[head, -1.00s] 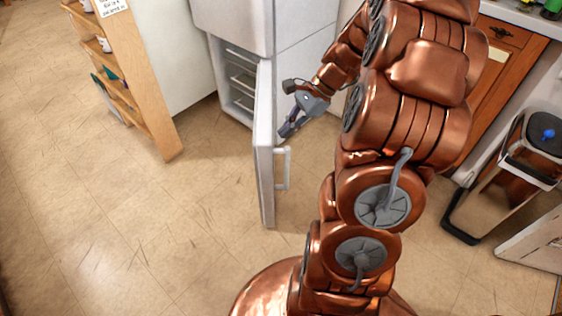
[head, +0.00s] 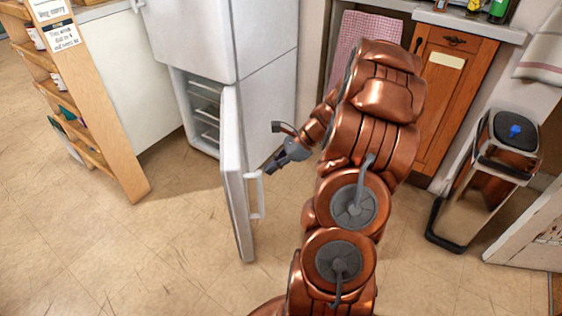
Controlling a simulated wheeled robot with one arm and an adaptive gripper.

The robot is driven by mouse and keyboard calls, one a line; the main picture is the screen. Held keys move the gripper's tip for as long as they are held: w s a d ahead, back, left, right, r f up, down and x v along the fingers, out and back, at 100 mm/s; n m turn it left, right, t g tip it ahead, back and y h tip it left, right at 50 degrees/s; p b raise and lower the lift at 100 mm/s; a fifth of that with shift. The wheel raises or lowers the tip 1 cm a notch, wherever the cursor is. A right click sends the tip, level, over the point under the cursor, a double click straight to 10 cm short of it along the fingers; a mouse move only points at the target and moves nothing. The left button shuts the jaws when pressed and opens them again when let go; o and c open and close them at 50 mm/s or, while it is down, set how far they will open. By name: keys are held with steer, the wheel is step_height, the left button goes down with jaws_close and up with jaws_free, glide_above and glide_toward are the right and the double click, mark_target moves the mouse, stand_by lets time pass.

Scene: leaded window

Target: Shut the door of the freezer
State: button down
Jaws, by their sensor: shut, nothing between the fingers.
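The white freezer (head: 268,110) stands at the back, its upper door (head: 188,35) shut. Its lower door (head: 233,190) stands wide open toward me, seen nearly edge-on, with a vertical handle (head: 256,195) on its right face. Shelves or drawers (head: 205,108) show in the open compartment left of the door. My gripper (head: 271,168) is shut and empty, just right of the open door, on its outer side near the handle's upper end. I cannot tell whether it touches the door.
A wooden shelf unit (head: 100,130) stands at the left. A wooden cabinet (head: 455,90) and a metal bin (head: 487,180) are at the right. A checked cloth (head: 362,42) hangs at the back. The floor (head: 150,255) left of the door is clear.

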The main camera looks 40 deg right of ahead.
mark_target(250, 174)
steer(key=a, duration=0.1)
steer(key=w+a+f+b, duration=0.1)
steer(key=w+a+f, duration=0.1)
steer(key=a, duration=0.1)
steer(key=shift+w+f, duration=0.2)
steer(key=shift+w, duration=0.05)
steer(key=shift+w+a, duration=0.5)
steer(key=shift+a, duration=0.1)
steer(key=shift+r, duration=0.1)
steer(key=shift+w+a, duration=0.1)
